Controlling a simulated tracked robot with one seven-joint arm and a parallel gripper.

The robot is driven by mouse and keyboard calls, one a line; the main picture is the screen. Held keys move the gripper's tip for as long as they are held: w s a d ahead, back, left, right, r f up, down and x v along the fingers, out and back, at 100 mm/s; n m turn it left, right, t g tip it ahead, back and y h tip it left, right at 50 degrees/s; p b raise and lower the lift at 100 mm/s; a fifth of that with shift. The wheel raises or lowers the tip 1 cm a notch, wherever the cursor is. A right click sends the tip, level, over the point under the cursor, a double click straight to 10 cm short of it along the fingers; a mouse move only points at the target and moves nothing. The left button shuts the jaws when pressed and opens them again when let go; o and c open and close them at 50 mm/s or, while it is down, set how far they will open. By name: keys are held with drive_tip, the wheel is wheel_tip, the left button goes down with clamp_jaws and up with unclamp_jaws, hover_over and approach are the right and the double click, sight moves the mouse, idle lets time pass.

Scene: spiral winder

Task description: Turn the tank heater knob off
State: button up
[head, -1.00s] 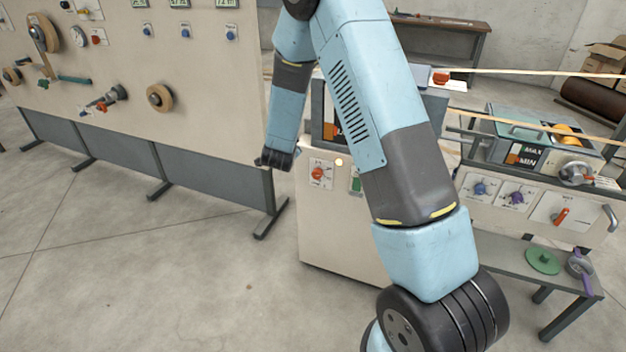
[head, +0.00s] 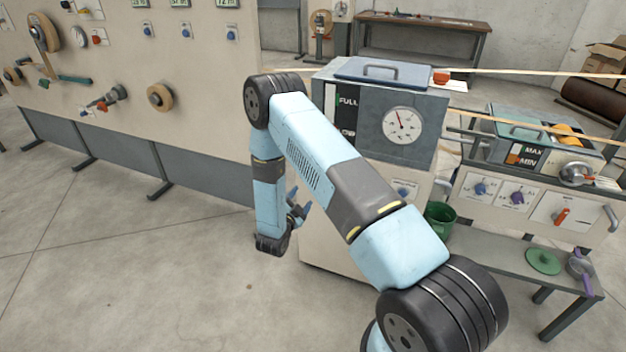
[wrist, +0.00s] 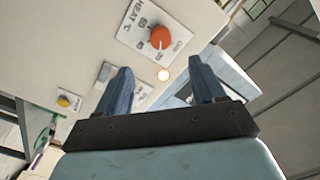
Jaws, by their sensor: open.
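The orange heater knob (wrist: 160,37) sits on a white plate (wrist: 136,33) marked "HEAT °C" in the wrist view. In the head view my gripper (head: 296,208) is in front of the tank cabinet, and my arm hides the knob there. The tank (head: 352,95) has a "FULL" level gauge and a round dial (head: 402,125).
A small lit lamp (wrist: 163,75) is beside the knob plate. A yellow button (wrist: 63,102) is lower left. The panel board (head: 200,80) stands left of my arm. A green bucket (head: 439,218) is on the low bench (head: 500,247) at right. The floor at left is clear.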

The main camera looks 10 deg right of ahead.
drive_tip(key=x, duration=1.3)
drive_tip(key=shift+w+d, duration=0.15)
drive_tip(key=c, duration=1)
drive_tip(key=shift+c, duration=0.3)
drive_tip(key=n, duration=1.2)
